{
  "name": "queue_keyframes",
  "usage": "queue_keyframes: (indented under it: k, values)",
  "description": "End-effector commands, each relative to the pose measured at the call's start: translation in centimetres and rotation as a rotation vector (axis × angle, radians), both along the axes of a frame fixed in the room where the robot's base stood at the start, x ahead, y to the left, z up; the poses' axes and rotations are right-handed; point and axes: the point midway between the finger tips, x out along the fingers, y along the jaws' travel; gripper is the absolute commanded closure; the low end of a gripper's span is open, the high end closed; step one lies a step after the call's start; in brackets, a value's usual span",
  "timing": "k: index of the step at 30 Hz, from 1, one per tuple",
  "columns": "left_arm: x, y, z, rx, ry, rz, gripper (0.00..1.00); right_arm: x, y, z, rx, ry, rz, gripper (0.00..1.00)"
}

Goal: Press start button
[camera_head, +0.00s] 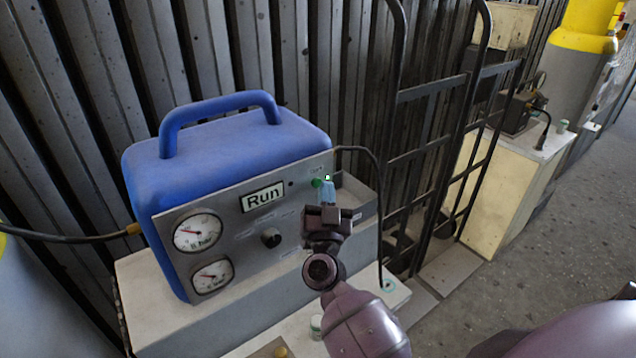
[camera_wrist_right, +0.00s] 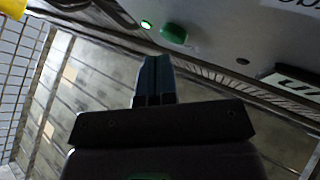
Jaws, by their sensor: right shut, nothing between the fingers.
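The blue machine (camera_head: 230,140) has a grey front panel (camera_head: 228,232) with a display reading "Run" (camera_head: 263,198). A green button (camera_head: 317,183) sits near the panel's upper right, under a small label. It also shows in the wrist view (camera_wrist_right: 173,35), beside a small lit green lamp (camera_wrist_right: 146,25). My right gripper (camera_head: 328,184) is shut and empty, its blue fingertips beside the button in the head view. In the wrist view the fingertips (camera_wrist_right: 157,60) lie just below the button. I cannot tell whether they touch it. My left gripper is not in view.
Two gauges (camera_head: 198,232) and a black knob (camera_head: 271,237) are on the panel. A dark hand truck (camera_head: 430,140) stands right of the machine against the corrugated wall. A cabinet (camera_head: 510,180) stands farther right. Open floor (camera_head: 570,250) lies at the right.

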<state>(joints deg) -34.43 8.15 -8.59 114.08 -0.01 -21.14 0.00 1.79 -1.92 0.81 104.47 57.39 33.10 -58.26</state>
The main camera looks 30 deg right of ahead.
Motion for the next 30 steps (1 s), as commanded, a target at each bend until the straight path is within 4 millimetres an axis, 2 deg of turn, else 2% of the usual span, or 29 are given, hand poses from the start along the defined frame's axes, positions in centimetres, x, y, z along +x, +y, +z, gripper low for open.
queue_keyframes:
  k: [21, 30]
  values:
    - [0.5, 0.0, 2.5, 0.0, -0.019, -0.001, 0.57, -5.2, -0.4, 0.1, 0.0, 0.0, 0.0, 1.0]
    - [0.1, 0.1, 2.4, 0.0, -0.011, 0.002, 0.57, -6.0, -0.5, 0.0, 0.001, 0.0, 0.0, 1.0]
